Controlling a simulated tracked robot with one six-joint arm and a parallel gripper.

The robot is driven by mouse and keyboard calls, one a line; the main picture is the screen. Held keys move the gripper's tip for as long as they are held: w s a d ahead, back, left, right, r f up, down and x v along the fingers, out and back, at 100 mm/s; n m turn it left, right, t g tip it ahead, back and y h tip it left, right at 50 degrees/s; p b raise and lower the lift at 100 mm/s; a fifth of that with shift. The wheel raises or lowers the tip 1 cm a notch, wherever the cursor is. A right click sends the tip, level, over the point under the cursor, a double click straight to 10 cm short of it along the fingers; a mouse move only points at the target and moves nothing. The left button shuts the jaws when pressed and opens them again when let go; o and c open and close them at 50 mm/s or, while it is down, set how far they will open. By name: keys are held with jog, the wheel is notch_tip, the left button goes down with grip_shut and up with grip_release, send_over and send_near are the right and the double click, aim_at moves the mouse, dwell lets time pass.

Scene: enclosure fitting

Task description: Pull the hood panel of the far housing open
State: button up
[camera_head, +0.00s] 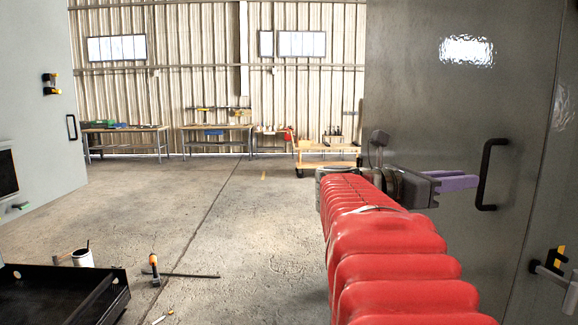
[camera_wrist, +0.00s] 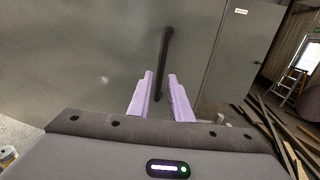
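A tall grey metal housing (camera_head: 440,110) fills the right side of the head view. Its panel carries a black bar handle (camera_head: 484,178) and looks shut. My gripper (camera_head: 470,181) has purple fingers that reach right toward this handle. In the wrist view the fingers (camera_wrist: 160,76) are apart, with the dark handle (camera_wrist: 165,48) upright in the gap between them. I cannot tell whether either finger touches it. A pale housing (camera_head: 40,110) stands at the left of the head view with its own small black handle (camera_head: 71,127).
A black tray (camera_head: 60,292), a white can (camera_head: 83,258) and a hammer-like tool (camera_head: 155,268) are at lower left. Workbenches (camera_head: 215,128) line the back wall. Mid-floor is mostly clear. In the wrist view, planks (camera_wrist: 282,135) and a ladder (camera_wrist: 290,85) are at right.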

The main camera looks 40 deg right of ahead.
aim_at(478, 201)
jog(key=shift+x, duration=3.35)
grip_shut()
jog(key=shift+a, duration=0.15)
